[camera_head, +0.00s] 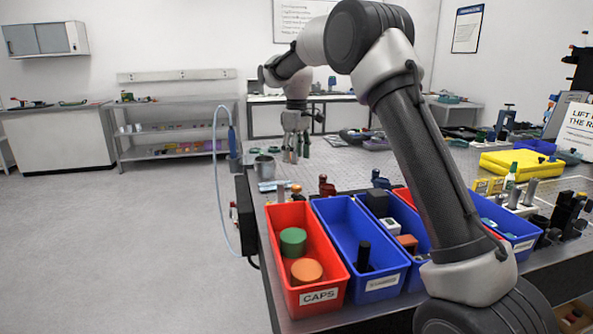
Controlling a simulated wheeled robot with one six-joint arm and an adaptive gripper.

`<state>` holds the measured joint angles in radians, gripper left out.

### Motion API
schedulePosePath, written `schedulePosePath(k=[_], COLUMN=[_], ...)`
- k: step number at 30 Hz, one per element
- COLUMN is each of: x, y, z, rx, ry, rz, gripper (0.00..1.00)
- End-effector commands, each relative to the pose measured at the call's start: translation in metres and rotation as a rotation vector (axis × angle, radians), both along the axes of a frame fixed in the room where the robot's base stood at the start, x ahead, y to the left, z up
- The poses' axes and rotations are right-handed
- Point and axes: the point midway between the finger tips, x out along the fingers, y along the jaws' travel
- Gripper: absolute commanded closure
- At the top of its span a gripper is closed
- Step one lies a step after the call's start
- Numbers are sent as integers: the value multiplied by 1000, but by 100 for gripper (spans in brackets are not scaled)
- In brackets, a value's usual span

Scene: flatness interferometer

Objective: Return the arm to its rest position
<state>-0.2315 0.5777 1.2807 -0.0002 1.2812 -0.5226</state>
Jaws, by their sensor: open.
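My arm rises from the lower right, bends at an elbow near the top of the view and reaches back to the left. My gripper (296,150) hangs from its end, fingers pointing down, above the far left part of the workbench (350,168). The fingers are apart and nothing shows between them. The gripper appears to be above the bench surface, but the exact height is hard to tell.
A red bin (334,284) labelled CAPS, holding a green and an orange cap, and blue bins (372,290) line the bench's near edge. A yellow case (520,163) lies at right. Open floor (120,240) spreads at left.

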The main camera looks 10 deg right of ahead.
Motion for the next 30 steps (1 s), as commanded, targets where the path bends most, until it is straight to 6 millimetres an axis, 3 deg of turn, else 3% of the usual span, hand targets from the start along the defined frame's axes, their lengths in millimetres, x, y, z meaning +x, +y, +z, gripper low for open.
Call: schedulePosePath(k=[8,18,20,22,24,30], x=[0,3,2,-11,-33,-113], y=[0,1,1,-3,-8,-40], z=[17,17,6,-17,-26,-12], rx=[0,3,4,-5,-13,-11], ry=[1,-14,-13,19,39,30], rz=[0,-49,-105,-153,-208,-365], gripper=[49,49,49,49,49,49])
